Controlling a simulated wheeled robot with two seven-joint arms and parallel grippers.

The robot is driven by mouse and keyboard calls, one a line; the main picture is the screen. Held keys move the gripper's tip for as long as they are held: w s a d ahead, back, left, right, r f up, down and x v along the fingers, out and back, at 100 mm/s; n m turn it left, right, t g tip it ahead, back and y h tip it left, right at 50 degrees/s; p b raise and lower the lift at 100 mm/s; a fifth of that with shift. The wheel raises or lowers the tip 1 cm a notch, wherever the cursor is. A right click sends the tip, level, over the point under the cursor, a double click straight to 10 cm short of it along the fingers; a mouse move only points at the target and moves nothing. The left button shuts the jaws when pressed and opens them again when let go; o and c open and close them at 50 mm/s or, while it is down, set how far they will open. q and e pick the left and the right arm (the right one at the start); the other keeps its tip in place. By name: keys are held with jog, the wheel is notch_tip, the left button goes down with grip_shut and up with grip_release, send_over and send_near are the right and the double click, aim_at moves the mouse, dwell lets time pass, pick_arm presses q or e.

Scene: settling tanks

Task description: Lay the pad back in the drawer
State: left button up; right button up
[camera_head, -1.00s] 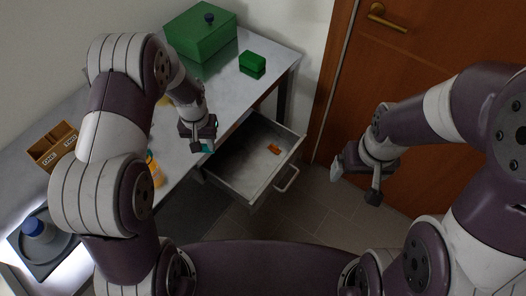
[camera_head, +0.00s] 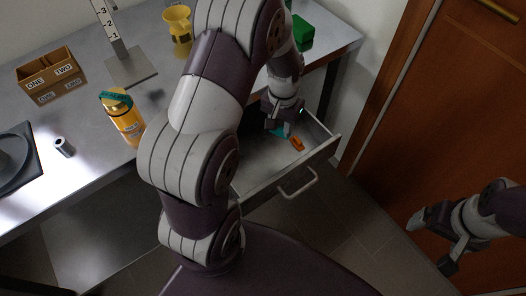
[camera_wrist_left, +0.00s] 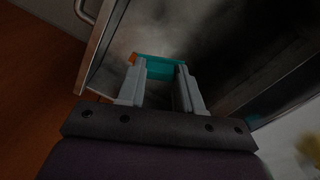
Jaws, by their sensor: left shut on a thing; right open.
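The teal pad (camera_wrist_left: 160,68) is between the fingertips of my left gripper (camera_wrist_left: 160,85) in the left wrist view, and the fingers are shut on it. In the head view the pad (camera_head: 278,132) shows just below my left gripper (camera_head: 279,122), inside the open drawer (camera_head: 262,178). It is close to the drawer floor; I cannot tell whether it touches. An orange item (camera_head: 297,144) lies in the drawer right beside the pad. My right gripper (camera_head: 432,243) is open and empty, low at the right, away from the drawer.
On the table stand an orange bottle (camera_head: 124,122), a box with compartments (camera_head: 52,82), a scale stand (camera_head: 130,68), a yellow funnel-like item (camera_head: 177,25) and a green box (camera_head: 303,34). A wooden door (camera_head: 440,110) is at right.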

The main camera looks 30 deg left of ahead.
pick_arm(q)
jog(key=b, duration=0.2)
send_over(274, 160)
notch_tip(274, 160, down, 5)
notch_tip(274, 160, down, 7)
jog(key=shift+f+b, duration=0.1)
jog(key=shift+b, duration=0.35)
pick_arm(e)
notch_tip(274, 160, down, 5)
jog(key=shift+a+r, duration=0.1)
pick_arm(q)
jog(key=shift+s+f, duration=0.1)
jog(key=o, duration=1)
jog(key=shift+r, duration=0.4)
notch_tip(274, 160, up, 11)
jog(key=p, duration=0.2)
jog(key=shift+t, duration=0.7)
jog(key=s+d+r, duration=0.1)
jog(key=s, duration=0.2)
jog(key=s+d+r, duration=0.2)
jog(key=s, duration=0.1)
jog(key=s+d+r, duration=0.2)
jog(key=s, duration=0.1)
jog(key=shift+d+r, duration=0.2)
pick_arm(e)
notch_tip(274, 160, up, 2)
jog(key=shift+r, duration=0.15)
